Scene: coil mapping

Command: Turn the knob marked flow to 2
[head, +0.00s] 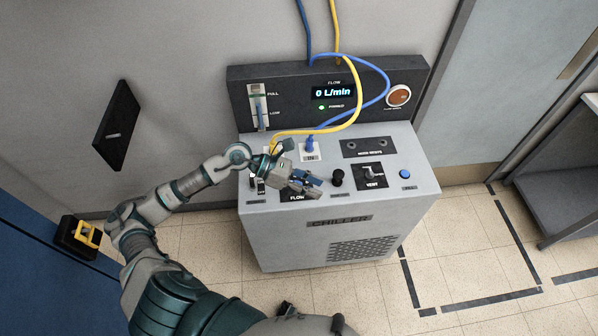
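The chiller (350,229) is a grey box with controls on its top and a dark upright panel behind. The FLOW label (296,197) shows at the front left of the top. My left gripper (314,186) is over the top just above this label and hides the flow knob. Whether its fingers touch or hold the knob I cannot tell. The display (333,92) on the panel reads 0 L/min, with a green light below it. My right gripper is not in view.
A black knob (337,177), a VENT switch (374,170) and a blue button (405,174) sit right of my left gripper. Yellow (356,100) and blue (309,40) hoses loop over the back. A grey shelf (570,180) stands at the right.

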